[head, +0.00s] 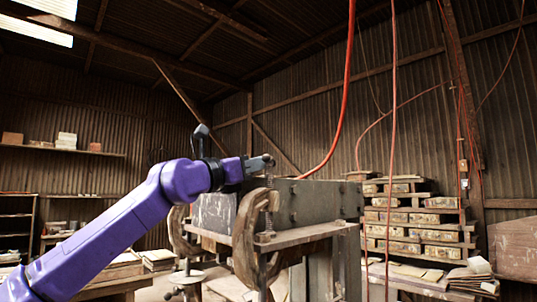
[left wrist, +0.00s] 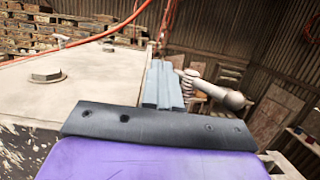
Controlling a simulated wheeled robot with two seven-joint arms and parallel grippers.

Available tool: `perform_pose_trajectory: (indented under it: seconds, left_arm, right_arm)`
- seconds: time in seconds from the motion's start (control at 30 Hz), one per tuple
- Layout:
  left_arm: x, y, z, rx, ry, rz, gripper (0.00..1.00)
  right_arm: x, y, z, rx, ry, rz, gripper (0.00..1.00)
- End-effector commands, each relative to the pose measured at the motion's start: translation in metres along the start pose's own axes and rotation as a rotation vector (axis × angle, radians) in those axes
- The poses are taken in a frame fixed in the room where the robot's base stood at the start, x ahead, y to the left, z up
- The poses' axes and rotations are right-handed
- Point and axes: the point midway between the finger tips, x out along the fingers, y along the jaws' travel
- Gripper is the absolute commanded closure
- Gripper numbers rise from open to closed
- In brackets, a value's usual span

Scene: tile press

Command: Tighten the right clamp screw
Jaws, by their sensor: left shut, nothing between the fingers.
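The right clamp (head: 243,240) is a rusty C-shaped clamp on the near edge of the metal press (head: 315,200). Its threaded screw (head: 270,200) stands upright. My left gripper (head: 256,164) is at the top of this screw. In the left wrist view its fingers (left wrist: 163,82) are shut and empty. A grey bar handle with a ball end (left wrist: 235,101) sticks out just right of them. I cannot tell whether the fingers touch the handle. The left clamp (head: 178,232) stands further left, partly behind my arm. My right gripper is not in view.
The flat press top (left wrist: 75,85) with large bolts lies left of my fingers in the left wrist view. A red hose (head: 345,90) hangs behind the press. Stacked tiles on racks (head: 415,220) stand at the right. Open air surrounds my arm above the press.

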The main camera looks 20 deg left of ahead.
Motion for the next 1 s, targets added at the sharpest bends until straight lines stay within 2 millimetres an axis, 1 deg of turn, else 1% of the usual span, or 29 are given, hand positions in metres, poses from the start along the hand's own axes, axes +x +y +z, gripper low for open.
perform_pose_trajectory:
  seconds: [0.17, 0.47, 1.0]
  left_arm:
    - [-0.004, 0.0, -0.001, 0.0, 0.001, -0.001, 1.0]
    - [-0.018, 0.001, 0.003, 0.0, 0.0, 0.001, 1.0]
    - [-0.081, 0.0, 0.019, 0.0, -0.002, 0.0, 1.0]
  right_arm:
    - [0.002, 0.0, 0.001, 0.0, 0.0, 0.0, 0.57]
    - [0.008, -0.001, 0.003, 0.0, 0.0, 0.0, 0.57]
    - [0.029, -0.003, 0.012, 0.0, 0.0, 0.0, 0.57]
